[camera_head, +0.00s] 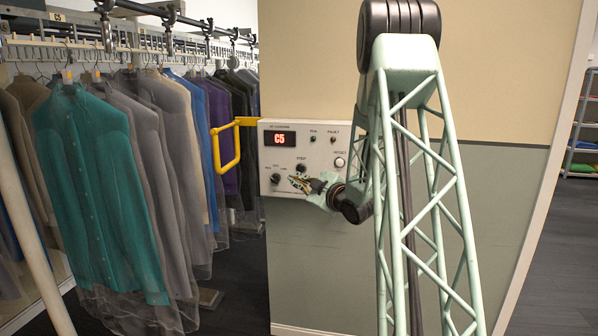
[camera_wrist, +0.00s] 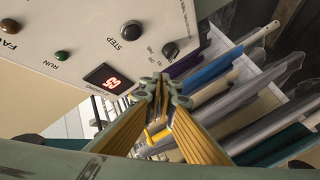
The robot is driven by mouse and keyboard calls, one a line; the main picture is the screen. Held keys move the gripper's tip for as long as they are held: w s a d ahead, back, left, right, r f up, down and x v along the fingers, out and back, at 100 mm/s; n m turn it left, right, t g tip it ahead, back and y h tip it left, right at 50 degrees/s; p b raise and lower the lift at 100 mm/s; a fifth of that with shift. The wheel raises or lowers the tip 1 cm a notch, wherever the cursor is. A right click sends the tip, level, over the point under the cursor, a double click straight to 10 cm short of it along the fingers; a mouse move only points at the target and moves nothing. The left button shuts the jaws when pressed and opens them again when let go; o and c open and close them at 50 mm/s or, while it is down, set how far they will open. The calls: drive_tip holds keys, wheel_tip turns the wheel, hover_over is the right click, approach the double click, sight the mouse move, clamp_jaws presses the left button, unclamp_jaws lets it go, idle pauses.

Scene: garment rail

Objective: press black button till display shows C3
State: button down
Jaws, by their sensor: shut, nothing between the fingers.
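The control panel (camera_head: 263,150) is on the wall, and its red-lit display (camera_head: 280,139) reads C5. The display also shows, turned over, in the wrist view (camera_wrist: 108,77). The black button (camera_head: 301,168), labelled STEP, is below and right of the display; it also shows uncovered in the wrist view (camera_wrist: 131,30). My gripper (camera_head: 297,182) is in front of the panel, just below the black button in the head view. In the wrist view its fingertips (camera_wrist: 162,84) are together, with nothing between them, and appear apart from the button. The exact gap to the panel is unclear.
A black rotary knob (camera_head: 276,178) is left of my gripper, and a pale RESET button (camera_head: 339,162) is at right. Green (camera_head: 313,139) and red (camera_head: 333,140) lamps are above. A yellow bar (camera_head: 230,150) juts out beside the panel. Hanging garments (camera_head: 105,190) fill the left.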

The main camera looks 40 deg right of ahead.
sight(300, 172)
drive_tip(key=shift+w+d, duration=0.1)
drive_tip(key=shift+d, duration=0.05)
idle(0.3)
drive_tip(key=shift+w+d+p, duration=0.55)
drive_tip(key=shift+w+d, duration=0.35)
drive_tip(key=shift+d, duration=0.2)
drive_tip(key=shift+w+d+p, duration=0.5)
drive_tip(key=shift+w+d, duration=0.35)
drive_tip(key=shift+d, duration=0.25)
drive_tip(key=shift+w+d+p, duration=0.55)
drive_tip(key=shift+w+d, duration=0.35)
drive_tip(key=shift+d, duration=0.2)
